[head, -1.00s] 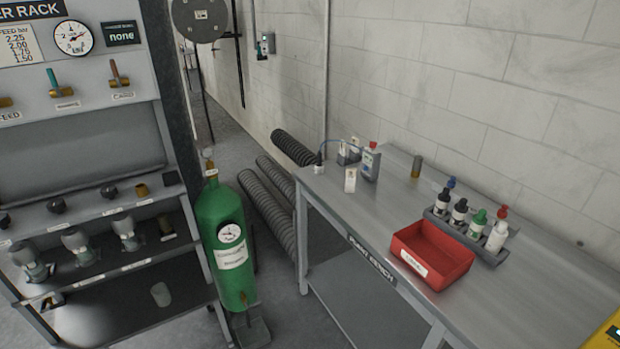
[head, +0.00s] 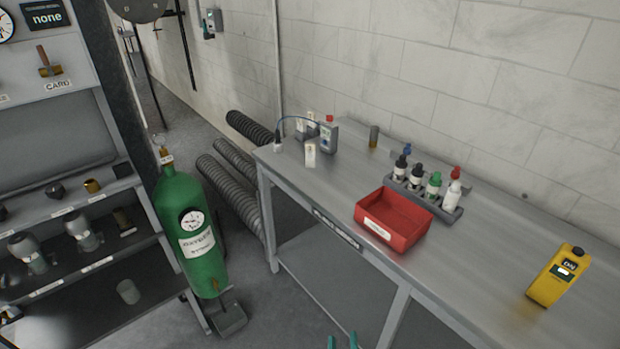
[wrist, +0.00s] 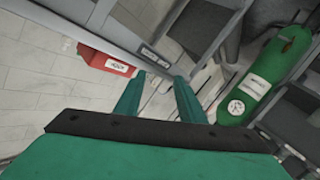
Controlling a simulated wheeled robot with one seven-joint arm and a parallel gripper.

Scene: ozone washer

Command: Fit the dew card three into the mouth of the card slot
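In the head view, a small pale card (head: 310,154) stands upright near the left end of the bench. Two more pale cards (head: 311,121) show behind it, partly hidden by a grey device (head: 329,138) with a red top. I cannot read which card is three. A label reading CARD (head: 58,85) is on the rack under a brown-handled valve; I cannot make out a slot mouth. My gripper (head: 342,342) shows only its teal fingertips at the bottom edge, in front of the bench. In the wrist view my gripper (wrist: 158,80) has its fingers apart with nothing between them.
The bench (head: 480,225) carries a red bin (head: 385,235), a rack of several bottles (head: 437,208), a brass cylinder (head: 374,136) and a yellow meter (head: 558,276). A green gas cylinder (head: 185,215) stands between bench and grey rack.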

